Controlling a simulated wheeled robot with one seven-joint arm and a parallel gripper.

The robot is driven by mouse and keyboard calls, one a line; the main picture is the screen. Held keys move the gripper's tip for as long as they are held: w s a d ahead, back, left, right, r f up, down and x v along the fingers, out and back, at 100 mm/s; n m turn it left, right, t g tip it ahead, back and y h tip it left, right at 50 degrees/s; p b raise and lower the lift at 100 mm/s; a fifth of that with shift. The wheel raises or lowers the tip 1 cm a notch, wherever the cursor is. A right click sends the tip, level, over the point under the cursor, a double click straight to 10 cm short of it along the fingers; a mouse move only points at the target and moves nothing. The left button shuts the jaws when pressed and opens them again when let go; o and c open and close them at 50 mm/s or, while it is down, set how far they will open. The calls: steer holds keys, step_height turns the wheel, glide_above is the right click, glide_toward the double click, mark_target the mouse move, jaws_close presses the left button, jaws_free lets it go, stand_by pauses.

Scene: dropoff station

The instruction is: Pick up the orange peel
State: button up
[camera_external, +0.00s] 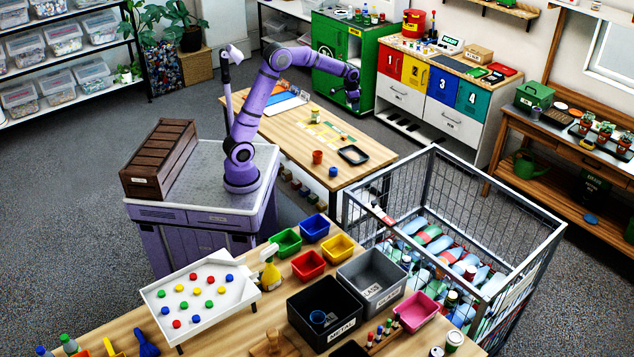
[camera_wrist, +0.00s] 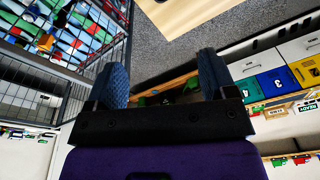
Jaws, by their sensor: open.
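I cannot make out the orange peel for sure in either view. My gripper (camera_external: 352,100) hangs at the end of the purple arm, near the green cabinet and beyond the back edge of the middle wooden table (camera_external: 275,130). In the wrist view my gripper (camera_wrist: 162,62) has its two blue fingers wide apart, with nothing between them. On the middle table lie a yellow patterned sheet (camera_external: 322,132) with small items, an orange-red cup (camera_external: 318,157), a blue cup (camera_external: 333,172) and a black tray (camera_external: 353,155).
A wire cage of bottles (camera_external: 455,240) stands right of the middle table. A green cabinet (camera_external: 340,60) and numbered drawers (camera_external: 435,85) line the back. The front table holds coloured bins (camera_external: 310,264), a dark METAL bin (camera_external: 325,312) and a white tray of caps (camera_external: 200,295).

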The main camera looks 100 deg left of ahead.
steer(key=s+a+f+n, duration=0.1)
steer(key=a+f, duration=1.1)
steer(key=a, duration=0.2)
steer(key=n+g+h, duration=0.1)
glide_toward(343, 136)
step_height(343, 136, down, 3)
steer(key=shift+s+f, duration=0.1)
steer(key=shift+f, duration=0.05)
steer(key=shift+w+a+f, duration=0.1)
steer(key=shift+f, duration=1.4)
steer(key=shift+w+f, duration=0.1)
steer(key=shift+f, duration=1.45)
steer(key=c, duration=1)
